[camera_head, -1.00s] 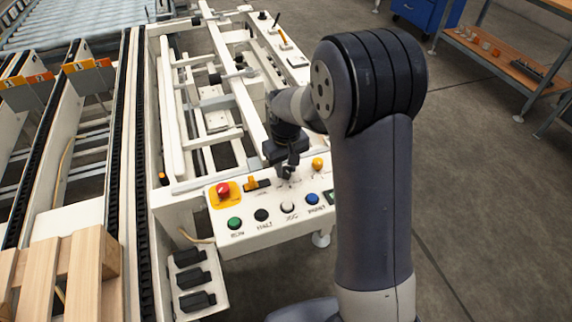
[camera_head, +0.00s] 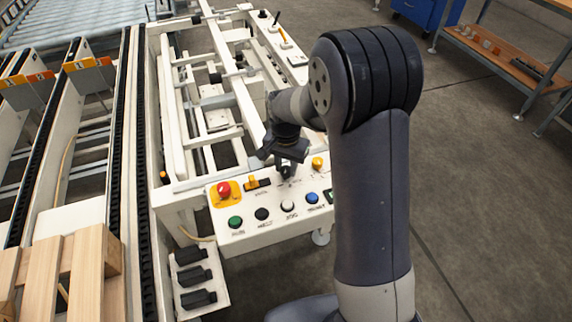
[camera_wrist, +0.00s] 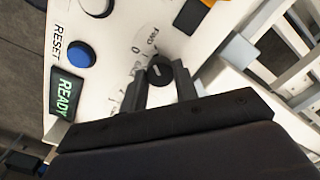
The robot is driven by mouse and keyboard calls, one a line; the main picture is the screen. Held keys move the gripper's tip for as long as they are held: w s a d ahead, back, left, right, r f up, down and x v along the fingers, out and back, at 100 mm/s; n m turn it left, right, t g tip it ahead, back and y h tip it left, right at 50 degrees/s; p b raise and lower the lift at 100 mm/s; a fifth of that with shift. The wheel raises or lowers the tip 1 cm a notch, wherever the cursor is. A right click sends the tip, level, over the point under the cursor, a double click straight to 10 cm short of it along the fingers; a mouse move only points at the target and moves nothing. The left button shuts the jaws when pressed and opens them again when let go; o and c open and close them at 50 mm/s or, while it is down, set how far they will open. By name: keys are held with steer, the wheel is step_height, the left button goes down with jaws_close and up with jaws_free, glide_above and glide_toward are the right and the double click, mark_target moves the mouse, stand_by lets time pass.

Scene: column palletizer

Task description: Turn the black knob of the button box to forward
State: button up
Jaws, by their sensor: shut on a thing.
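The black knob (camera_wrist: 159,71) sits on the white panel of the button box (camera_head: 272,207), with a small pale mark on its top. The printed "Fwd" and "0" show just above and to the left of it in the wrist view. My gripper (camera_wrist: 161,78) is shut on the knob, one finger on each side. In the head view my gripper (camera_head: 287,170) reaches down to the panel between the orange selector and the yellow button, and it hides the knob there. I cannot tell exactly which label the mark meets.
A red emergency button (camera_head: 223,188), an orange selector (camera_head: 253,181) and a yellow button (camera_head: 317,163) are close by. A READY display (camera_wrist: 67,92) is beside the blue button.

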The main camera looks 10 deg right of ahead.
mark_target(286, 169)
steer(key=shift+m, duration=0.9)
steer(key=o, duration=1)
steer(key=shift+c, duration=0.2)
step_height(286, 169, up, 11)
steer(key=shift+p, duration=0.35)
steer(key=shift+f, duration=0.1)
